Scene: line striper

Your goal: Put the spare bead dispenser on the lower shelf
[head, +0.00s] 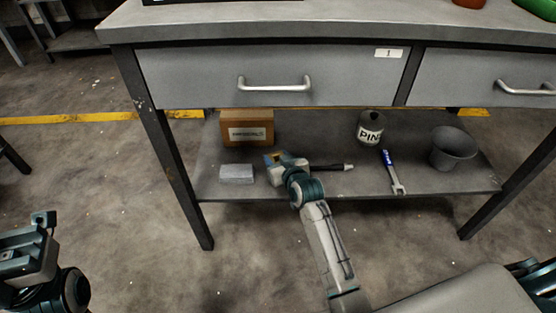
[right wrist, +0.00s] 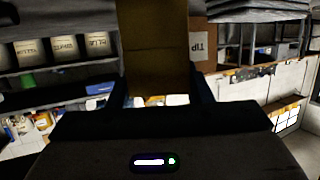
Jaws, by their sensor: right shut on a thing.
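The lower shelf (head: 300,185) is the grey board under the workbench.
On the shelf are the cardboard box (head: 247,128), the grey block (head: 237,174), a dark rod with a light tip (head: 330,167), a "PINE" can (head: 370,127), a blue-handled wrench (head: 392,172) and a grey bucket (head: 454,148). Drawers (head: 270,78) overhang the shelf.

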